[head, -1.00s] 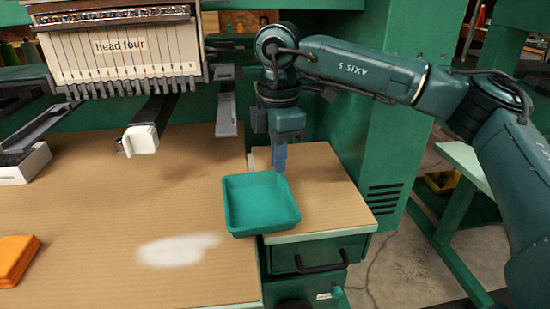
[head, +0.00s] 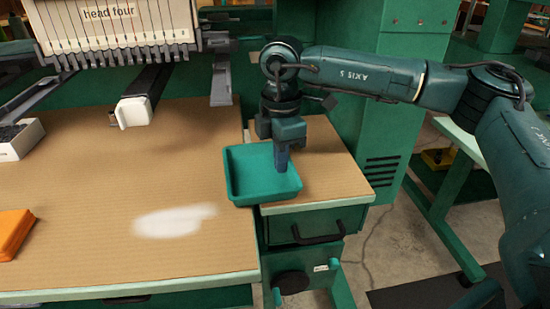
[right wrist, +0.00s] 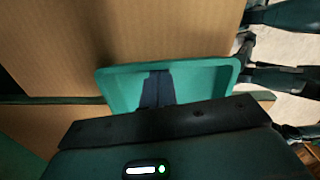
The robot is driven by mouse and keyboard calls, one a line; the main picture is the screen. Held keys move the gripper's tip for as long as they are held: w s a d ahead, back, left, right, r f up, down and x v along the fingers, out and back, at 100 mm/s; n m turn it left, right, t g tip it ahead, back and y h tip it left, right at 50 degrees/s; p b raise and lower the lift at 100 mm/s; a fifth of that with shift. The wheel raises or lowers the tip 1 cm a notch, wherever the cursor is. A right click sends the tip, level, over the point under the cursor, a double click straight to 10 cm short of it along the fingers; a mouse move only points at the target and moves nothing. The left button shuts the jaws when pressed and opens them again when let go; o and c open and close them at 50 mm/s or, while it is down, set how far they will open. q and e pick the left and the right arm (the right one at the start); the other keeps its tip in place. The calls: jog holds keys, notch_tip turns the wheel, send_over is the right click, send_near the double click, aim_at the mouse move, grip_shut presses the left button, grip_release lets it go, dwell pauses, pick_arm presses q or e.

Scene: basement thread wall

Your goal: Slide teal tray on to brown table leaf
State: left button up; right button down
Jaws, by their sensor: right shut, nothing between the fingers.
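The teal tray (head: 262,190), shallow and open-topped, lies across the seam between the large brown table and the smaller brown table leaf (head: 335,172) on the right. It also shows in the right wrist view (right wrist: 205,88). My right gripper (head: 283,170) is shut and empty, pointing down at the tray's right side. Its blue fingers overlap the tray's interior in both views and appear to be inside it; whether they touch a wall I cannot tell. In the right wrist view the fingers (right wrist: 156,76) hide part of the tray. My left gripper is not in view.
The large table (head: 120,240) is mostly clear, with a pale patch (head: 175,221). An orange object (head: 12,232) lies at left. A machine head (head: 115,30) and a bar with a white end (head: 134,112) overhang it. A green cabinet (head: 385,110) stands behind the leaf.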

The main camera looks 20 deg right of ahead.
aim_at(326, 162)
jog(key=d, duration=1)
jog(key=shift+s+d, duration=0.25)
jog(key=shift+s, duration=0.15)
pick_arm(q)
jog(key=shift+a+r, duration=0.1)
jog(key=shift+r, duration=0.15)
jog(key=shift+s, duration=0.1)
